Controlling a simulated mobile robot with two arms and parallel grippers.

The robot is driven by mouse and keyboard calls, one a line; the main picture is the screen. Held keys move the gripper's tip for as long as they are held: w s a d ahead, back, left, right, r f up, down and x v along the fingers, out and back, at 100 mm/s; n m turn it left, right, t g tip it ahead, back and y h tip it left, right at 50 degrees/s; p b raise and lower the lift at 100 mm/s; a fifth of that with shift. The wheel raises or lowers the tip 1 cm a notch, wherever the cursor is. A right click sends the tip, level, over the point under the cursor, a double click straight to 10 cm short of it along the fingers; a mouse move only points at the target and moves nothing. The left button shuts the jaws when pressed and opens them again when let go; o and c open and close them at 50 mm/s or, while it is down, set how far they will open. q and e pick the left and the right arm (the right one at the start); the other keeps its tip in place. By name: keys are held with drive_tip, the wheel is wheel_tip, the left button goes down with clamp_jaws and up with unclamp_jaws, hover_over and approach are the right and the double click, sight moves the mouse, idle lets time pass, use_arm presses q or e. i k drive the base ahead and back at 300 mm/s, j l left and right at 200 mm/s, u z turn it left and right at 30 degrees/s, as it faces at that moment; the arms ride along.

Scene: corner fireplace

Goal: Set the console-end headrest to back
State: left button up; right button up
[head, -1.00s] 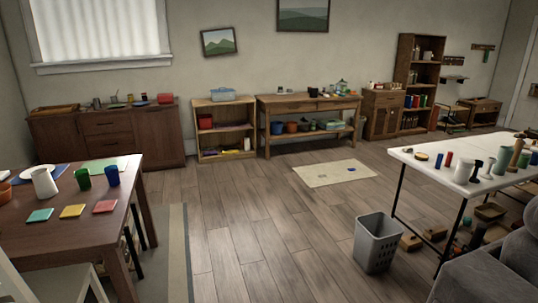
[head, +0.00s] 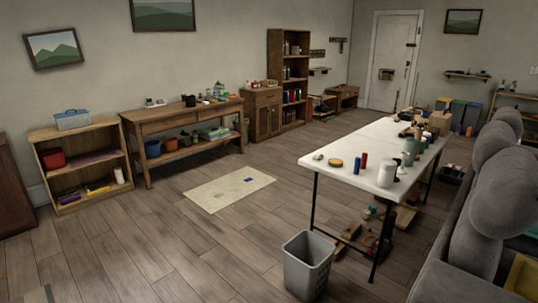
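Grey upholstered seating stands at the right edge of the head view, seen from behind and the side. Its rounded grey headrests rise above the backrest: a large near one (head: 503,190), one behind it (head: 492,143) and a far one (head: 508,120). I cannot tell from here which is the console-end headrest or how each is set. The console is not identifiable. Neither of my grippers is in view.
A white folding table (head: 345,155) with bottles and tools stands left of the seating. A grey bin (head: 308,268) stands before it. A beige mat (head: 230,188) lies on the open wooden floor. Shelves and a workbench (head: 180,117) line the back wall.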

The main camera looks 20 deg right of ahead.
sight(503, 204)
drive_tip(key=i+z, duration=0.2)
drive_tip(key=z, duration=0.25)
drive_tip(key=i+z, duration=0.2)
drive_tip(key=z, duration=0.25)
drive_tip(key=i+j+z, duration=0.2)
drive_tip(key=z, duration=0.25)
drive_tip(key=i+j+z, duration=0.15)
drive_tip(key=z, duration=0.3)
drive_tip(key=i+j+z, duration=0.1)
drive_tip(key=j+z, duration=0.2)
drive_tip(key=z, duration=0.15)
